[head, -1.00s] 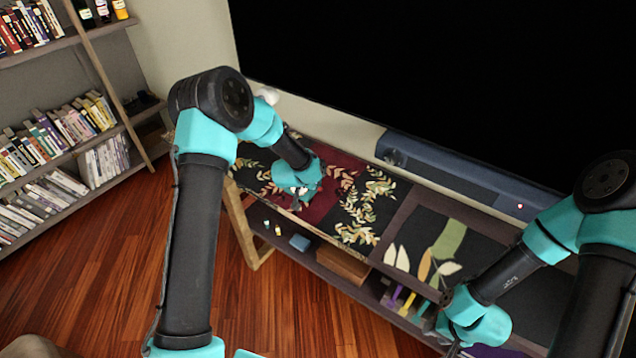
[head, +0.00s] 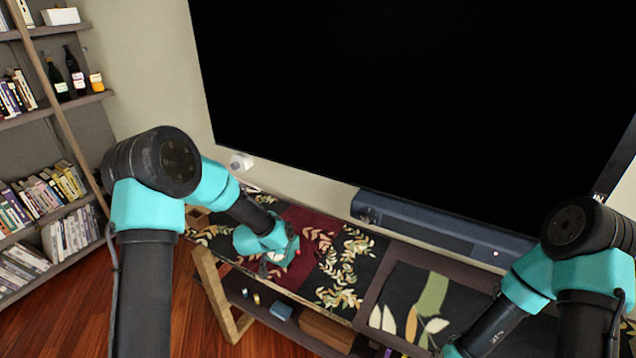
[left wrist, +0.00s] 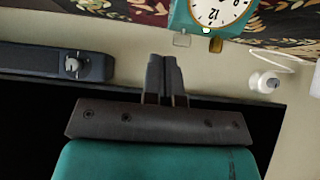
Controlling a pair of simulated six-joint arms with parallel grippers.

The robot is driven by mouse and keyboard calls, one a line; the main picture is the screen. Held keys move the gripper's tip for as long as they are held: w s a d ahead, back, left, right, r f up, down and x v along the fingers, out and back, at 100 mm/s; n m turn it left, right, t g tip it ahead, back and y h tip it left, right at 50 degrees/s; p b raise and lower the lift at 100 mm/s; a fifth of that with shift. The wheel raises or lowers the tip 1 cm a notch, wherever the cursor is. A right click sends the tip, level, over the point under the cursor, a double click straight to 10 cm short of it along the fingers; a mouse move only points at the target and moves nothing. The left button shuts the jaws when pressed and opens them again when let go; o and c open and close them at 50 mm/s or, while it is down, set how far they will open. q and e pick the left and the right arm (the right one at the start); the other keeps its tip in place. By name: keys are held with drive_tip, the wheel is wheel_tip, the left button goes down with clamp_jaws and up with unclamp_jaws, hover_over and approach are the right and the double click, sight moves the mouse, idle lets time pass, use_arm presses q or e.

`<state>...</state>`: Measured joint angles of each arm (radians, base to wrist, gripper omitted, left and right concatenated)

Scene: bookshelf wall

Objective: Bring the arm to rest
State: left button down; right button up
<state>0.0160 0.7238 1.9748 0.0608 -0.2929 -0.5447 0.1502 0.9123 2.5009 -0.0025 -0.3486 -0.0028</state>
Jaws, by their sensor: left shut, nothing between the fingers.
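My left arm comes in from the left in the head view, its teal wrist (head: 262,238) over the patterned cloth on the console; its fingers cannot be made out there. In the left wrist view my left gripper (left wrist: 165,62) is shut with nothing between its fingers. A teal-framed clock with a white face (left wrist: 214,10) is at the top edge of that view, apart from the fingertips. My right arm's forearm (head: 497,325) runs down to the bottom edge of the head view, and its gripper is out of frame.
The console (head: 382,286) stands below a large black screen (head: 420,100). A dark blue soundbar (head: 430,232) lies along its back, and a white device (head: 241,162) is by the wall. A bookshelf (head: 45,118) stands at the left. Wooden floor (head: 72,315) is open before it.

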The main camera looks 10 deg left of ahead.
use_arm(q)
drive_tip(key=s+f+n+g, duration=0.2)
drive_tip(key=s+f, duration=0.3)
drive_tip(key=s, duration=0.5)
drive_tip(key=s+d+f+n+g, duration=0.1)
drive_tip(key=s+f+g, duration=0.2)
drive_tip(key=s+f, duration=0.3)
drive_tip(key=s+d+f+n+g, duration=0.1)
drive_tip(key=s+f, duration=0.4)
drive_tip(key=s, duration=1)
drive_tip(key=shift+s+f+n+g+h, duration=0.3)
drive_tip(key=shift+f+n+g+h, duration=0.1)
drive_tip(key=shift+n+g, duration=0.45)
